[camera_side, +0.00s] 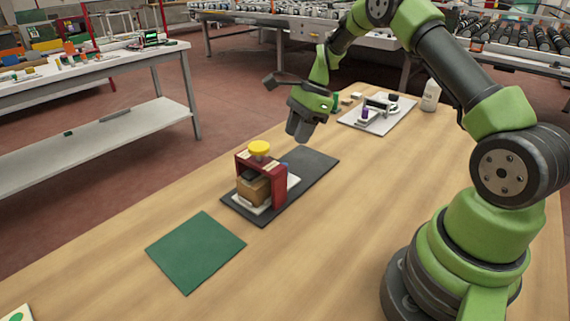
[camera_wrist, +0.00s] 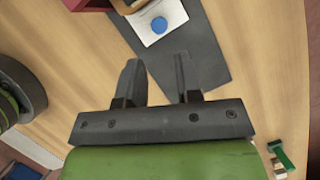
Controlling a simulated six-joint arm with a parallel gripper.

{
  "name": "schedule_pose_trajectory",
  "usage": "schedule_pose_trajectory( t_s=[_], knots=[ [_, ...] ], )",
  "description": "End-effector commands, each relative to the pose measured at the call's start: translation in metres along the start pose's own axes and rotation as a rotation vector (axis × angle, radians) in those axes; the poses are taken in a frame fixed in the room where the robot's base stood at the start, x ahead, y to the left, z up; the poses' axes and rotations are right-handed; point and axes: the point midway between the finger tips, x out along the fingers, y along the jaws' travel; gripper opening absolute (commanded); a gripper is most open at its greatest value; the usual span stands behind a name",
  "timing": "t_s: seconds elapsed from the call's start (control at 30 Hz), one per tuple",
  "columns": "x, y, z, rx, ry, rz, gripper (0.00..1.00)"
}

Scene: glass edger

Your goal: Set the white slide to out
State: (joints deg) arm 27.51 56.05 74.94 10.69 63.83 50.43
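The white slide (camera_wrist: 172,14) is a flat white plate with a round blue knob (camera_wrist: 159,25) on top. In the side view the white slide (camera_side: 293,181) lies on a dark grey base plate (camera_side: 316,165), running under a dark red frame (camera_side: 281,187). The frame carries a yellow knob (camera_side: 259,148) on top and has a brown block (camera_side: 253,190) inside. The frame hides part of the slide. My gripper (camera_side: 298,130) is above the bare end of the base plate, apart from the slide. In the wrist view its fingers (camera_wrist: 157,78) are spread with nothing between them.
A green mat (camera_side: 196,251) lies on the wooden table in front of the base plate. Behind stand a light grey board (camera_side: 378,122) with a small fixture and a white bottle (camera_side: 430,96). The table between is clear.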

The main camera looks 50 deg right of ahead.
Motion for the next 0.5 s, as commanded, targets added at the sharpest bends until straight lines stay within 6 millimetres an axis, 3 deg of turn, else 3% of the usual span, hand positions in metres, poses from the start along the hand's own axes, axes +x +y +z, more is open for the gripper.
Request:
schedule_pose_trajectory(
  t_s=[0.3,0.5],
  knots=[
    [0.059,0.002,0.001,-0.003,0.002,0.006,0.32],
    [0.083,0.001,0.001,-0.004,0.003,0.002,0.32]
  ],
)
